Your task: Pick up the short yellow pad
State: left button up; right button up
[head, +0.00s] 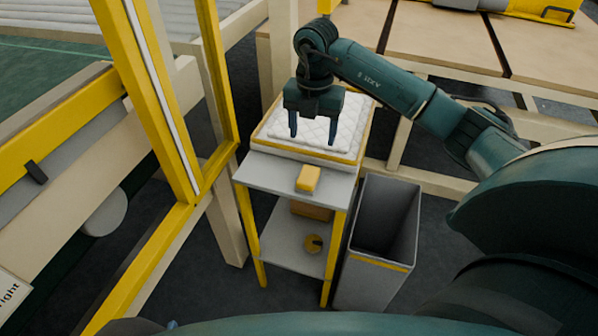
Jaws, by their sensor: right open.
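A short yellow pad (308,178) lies on the front part of the grey top of a small stand (275,177) with yellow legs. Behind it on the stand is a white quilted pad stack (345,135) in a yellow-edged tray. My right gripper (313,135) points down with its two fingers apart and empty. In the picture it is over the white quilted stack, behind the yellow pad and apart from it. Its exact height above the stack is hard to tell. My left gripper is not in view.
A tall grey open bin (385,225) stands right beside the stand. The stand's lower shelf (285,240) holds a yellow roll (313,243) and a brownish box (311,210). A yellow frame (165,100) rises at the left. Beige tables (440,35) stand behind.

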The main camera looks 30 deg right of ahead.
send_over(309, 175)
jog(key=f, duration=0.7)
jog(key=shift+s+d, duration=0.1)
jog(key=shift+d, duration=0.2)
jog(key=shift+a+f, duration=0.15)
jog(key=shift+f, duration=1.3)
jog(key=shift+a+f, duration=0.15)
jog(key=shift+f, duration=1.25)
jog(key=shift+c, duration=0.5)
jog(key=c, duration=1.1)
jog(key=shift+o, duration=0.2)
notch_tip(309, 175, up, 10)
jog(key=shift+r, duration=0.1)
